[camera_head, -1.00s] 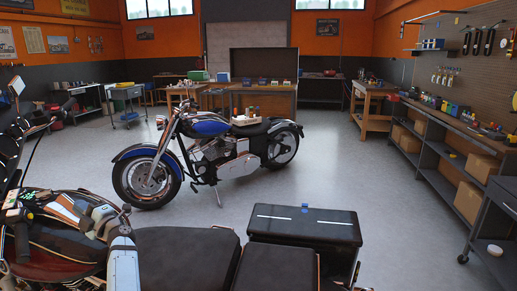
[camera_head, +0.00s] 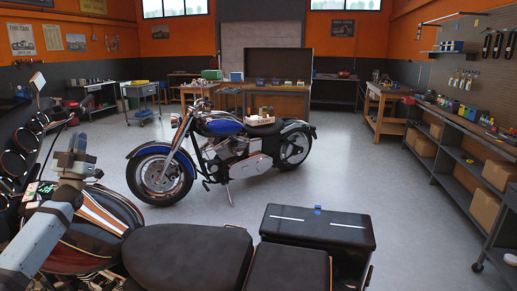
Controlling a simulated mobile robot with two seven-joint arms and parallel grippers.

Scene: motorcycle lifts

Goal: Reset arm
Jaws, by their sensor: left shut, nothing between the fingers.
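My left arm comes in from the lower left, over the near motorcycle (camera_head: 185,258). My left gripper (camera_head: 77,148) is raised above that motorcycle's tank, near its handlebar. Its fingers are shut and hold nothing. The gripper looks apart from the tank, though the gap is hard to judge. My right gripper is not in view.
A blue and black motorcycle (camera_head: 222,126) stands on its side stand ahead. A black case (camera_head: 318,228) is at the near motorcycle's rear. A long shelf bench (camera_head: 465,128) lines the right wall, and a wooden bench (camera_head: 385,108) stands behind it. The grey floor between is clear.

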